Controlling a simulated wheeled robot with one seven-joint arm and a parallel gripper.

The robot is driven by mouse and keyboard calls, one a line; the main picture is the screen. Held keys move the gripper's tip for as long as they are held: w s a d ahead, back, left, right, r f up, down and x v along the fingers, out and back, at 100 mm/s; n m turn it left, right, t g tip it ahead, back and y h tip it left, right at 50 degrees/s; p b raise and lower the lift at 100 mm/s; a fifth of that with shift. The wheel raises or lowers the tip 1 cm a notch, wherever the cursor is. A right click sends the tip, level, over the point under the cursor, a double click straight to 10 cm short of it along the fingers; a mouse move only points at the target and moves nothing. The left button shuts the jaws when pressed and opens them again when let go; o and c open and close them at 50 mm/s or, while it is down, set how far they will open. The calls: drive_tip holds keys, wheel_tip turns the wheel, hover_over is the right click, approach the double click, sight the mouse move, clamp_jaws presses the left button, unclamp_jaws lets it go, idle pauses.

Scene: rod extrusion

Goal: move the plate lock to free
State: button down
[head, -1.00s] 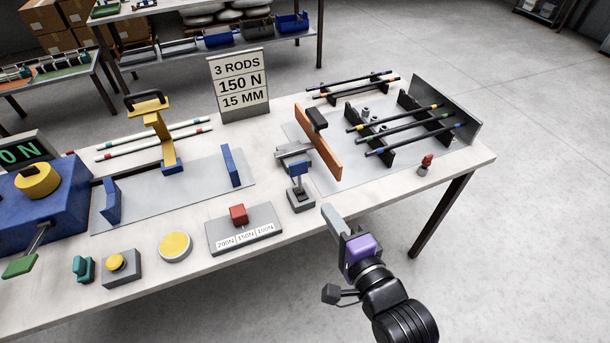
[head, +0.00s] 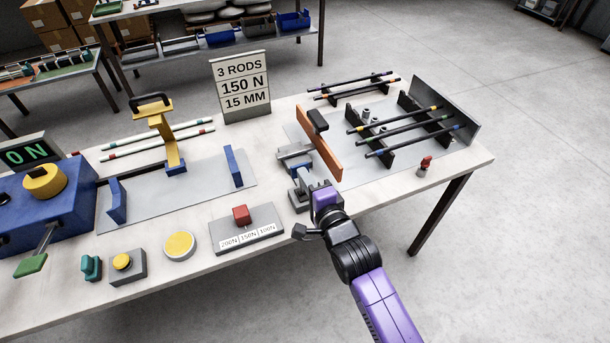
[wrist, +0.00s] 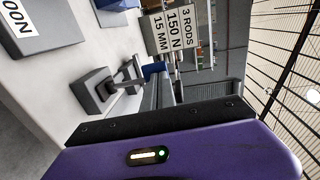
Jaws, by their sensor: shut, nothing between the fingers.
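A blue-topped lever (head: 299,168) on a grey base (head: 297,201) stands at the front of the table, just left of the orange plate (head: 325,150); it looks like the plate lock. In the wrist view its grey base (wrist: 94,92) and blue handle (wrist: 153,70) show, with the post leaning toward the fingers. My gripper (head: 306,181) is shut and empty. Its fingers are right at the lever in the head view and partly cover it. I cannot tell whether they touch it. The lever's exact tilt is partly hidden.
A red knob (head: 426,162) on a small grey base stands to the right. A red slider (head: 241,214) with force labels is to the left. Black rods (head: 405,120) lie on dark supports behind. A sign (head: 241,86) stands at the back. The floor in front is clear.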

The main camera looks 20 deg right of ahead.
sight(300, 166)
idle(0.3)
drive_tip(key=w+g+p, duration=0.1)
drive_tip(key=w, duration=0.2)
drive_tip(key=shift+w, duration=0.35)
drive_tip(key=shift+w+r, duration=0.1)
drive_tip(key=shift+r, duration=0.1)
drive_tip(key=shift+r, duration=0.1)
